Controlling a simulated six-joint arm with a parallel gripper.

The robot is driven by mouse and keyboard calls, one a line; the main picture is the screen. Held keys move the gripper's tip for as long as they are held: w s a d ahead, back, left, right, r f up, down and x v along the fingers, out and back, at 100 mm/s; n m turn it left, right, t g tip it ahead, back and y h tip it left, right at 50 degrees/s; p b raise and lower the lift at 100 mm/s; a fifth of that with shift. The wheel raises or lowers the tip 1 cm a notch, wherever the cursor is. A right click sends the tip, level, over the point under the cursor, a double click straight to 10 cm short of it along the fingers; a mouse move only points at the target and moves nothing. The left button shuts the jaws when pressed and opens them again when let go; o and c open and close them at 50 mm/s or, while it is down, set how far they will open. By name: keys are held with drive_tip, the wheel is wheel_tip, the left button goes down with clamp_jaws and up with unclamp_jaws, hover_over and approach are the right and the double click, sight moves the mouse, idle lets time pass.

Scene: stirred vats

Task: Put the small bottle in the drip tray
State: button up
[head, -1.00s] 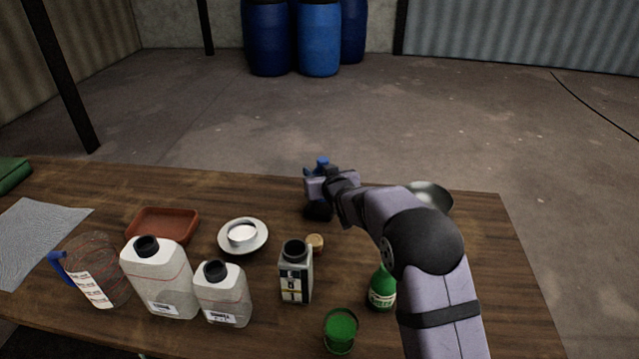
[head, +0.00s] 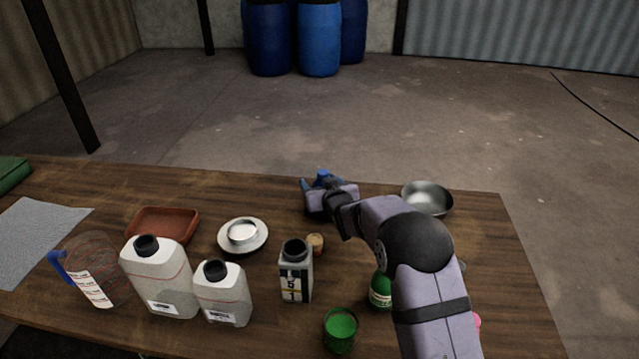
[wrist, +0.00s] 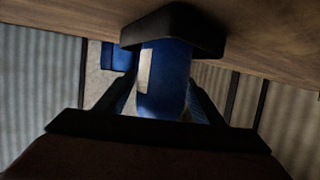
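My gripper (head: 318,188) is low over the far middle of the table. In the wrist view its dark fingers (wrist: 165,98) close on both sides of a blue object (wrist: 172,80) with a pale label and a wide black end towards the wood. A little of its blue also shows in the head view; whether it touches the table is unclear. A small green bottle (head: 380,291) with a label stands upright at the near right, partly behind my arm and apart from my gripper. The shallow reddish-brown tray (head: 163,212) lies empty at left.
A white dish (head: 243,250), a grey square bottle (head: 296,270), a cork-coloured piece (head: 316,243) and a green-filled glass (head: 340,330) stand mid-table. White jugs (head: 160,280) and a measuring jug (head: 88,270) are near left. A metal bowl (head: 428,197) is far right.

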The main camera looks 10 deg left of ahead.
drive_tip(key=shift+r, duration=0.15)
drive_tip(key=shift+r, duration=0.15)
drive_tip(key=v, duration=1.2)
drive_tip(key=shift+b, duration=0.4)
drive_tip(key=s+d+r+m+g+h+p, duration=0.2)
drive_tip(key=s+d+r+g+h+p, duration=0.25)
drive_tip(key=s+d+r+p, duration=1.2)
drive_tip(key=s+d+r+m+g+p, duration=0.1)
drive_tip(key=s+r+g+p, duration=0.1)
drive_tip(key=s+p, duration=0.4)
drive_tip(key=s+d+r+g+p, duration=0.2)
drive_tip(key=s+g+p, duration=0.1)
drive_tip(key=s+p, duration=0.3)
drive_tip(key=s+d+r+m+g+p, duration=0.1)
drive_tip(key=s+r+g+p, duration=0.1)
drive_tip(key=s+p, duration=0.4)
drive_tip(key=shift+s+d+r+m+g+h, duration=0.25)
drive_tip(key=shift+s+r+m+g+h, duration=0.15)
drive_tip(key=shift+s+g, duration=0.3)
